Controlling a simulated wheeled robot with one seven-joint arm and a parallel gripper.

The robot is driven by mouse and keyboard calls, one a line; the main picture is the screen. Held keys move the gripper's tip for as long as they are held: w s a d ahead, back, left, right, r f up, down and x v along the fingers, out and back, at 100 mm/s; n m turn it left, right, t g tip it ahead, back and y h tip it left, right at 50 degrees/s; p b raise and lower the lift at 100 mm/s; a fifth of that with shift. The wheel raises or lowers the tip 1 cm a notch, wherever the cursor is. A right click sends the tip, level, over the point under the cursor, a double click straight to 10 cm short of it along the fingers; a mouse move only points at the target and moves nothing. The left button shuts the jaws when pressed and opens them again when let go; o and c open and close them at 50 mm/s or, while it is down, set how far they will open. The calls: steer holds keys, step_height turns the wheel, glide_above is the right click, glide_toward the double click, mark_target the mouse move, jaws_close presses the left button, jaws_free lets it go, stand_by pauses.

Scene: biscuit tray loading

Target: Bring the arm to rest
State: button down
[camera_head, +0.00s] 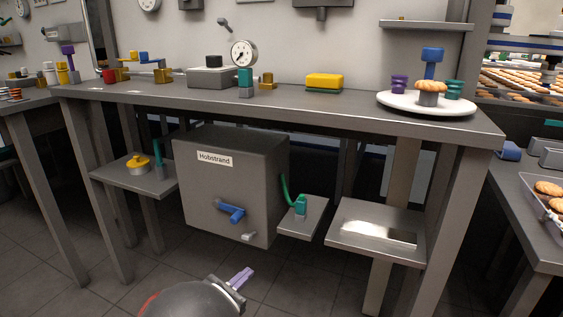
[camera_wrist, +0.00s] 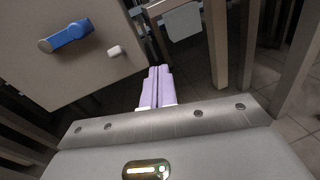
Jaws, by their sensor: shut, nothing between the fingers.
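My gripper (camera_head: 241,278) shows at the bottom of the head view, low over the floor and in front of the grey cabinet. Its two lilac fingers are together with nothing between them. In the wrist view my gripper (camera_wrist: 158,72) points away from the camera, its fingers side by side. The grey cabinet (camera_head: 200,190) labelled "Hobstrand" hangs under the table, with a blue handle (camera_head: 231,213) on its front. The handle also shows at upper left in the wrist view (camera_wrist: 66,36). My gripper is apart from the cabinet and the handle.
The long grey table (camera_head: 330,112) bears a dial gauge (camera_head: 243,54), a yellow-green block (camera_head: 324,82) and a white plate (camera_head: 392,101). Low shelves with a green lever (camera_head: 299,205) and a bare grey shelf (camera_head: 350,240) jut out below. Floor is open in front.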

steer(key=s+d+r+m+g, duration=0.25)
steer(key=d+m+g, duration=0.2)
steer(key=d, duration=0.35)
steer(key=s+d+r+m+g, duration=0.2)
steer(key=s+d+m+g, duration=0.1)
steer(key=d+m, duration=0.3)
steer(key=s+d+r+m+g, duration=0.2)
steer(key=d+r+m+g, duration=0.15)
steer(key=d, duration=0.55)
steer(key=s+d+r+m+y, duration=0.2)
steer(key=s+m+y, duration=0.2)
steer(key=s+m, duration=0.3)
steer(key=s+d+r+m+t+y, duration=0.1)
steer(key=s+d+r+m+y, duration=0.1)
steer(key=s+m+y, duration=0.3)
steer(key=s+r+m, duration=0.1)
steer(key=s+m, duration=0.1)
steer(key=s, duration=0.2)
steer(key=shift+s+d+r+t, duration=0.15)
steer(key=shift+s+r+t, duration=0.15)
steer(key=shift+s+r, duration=0.1)
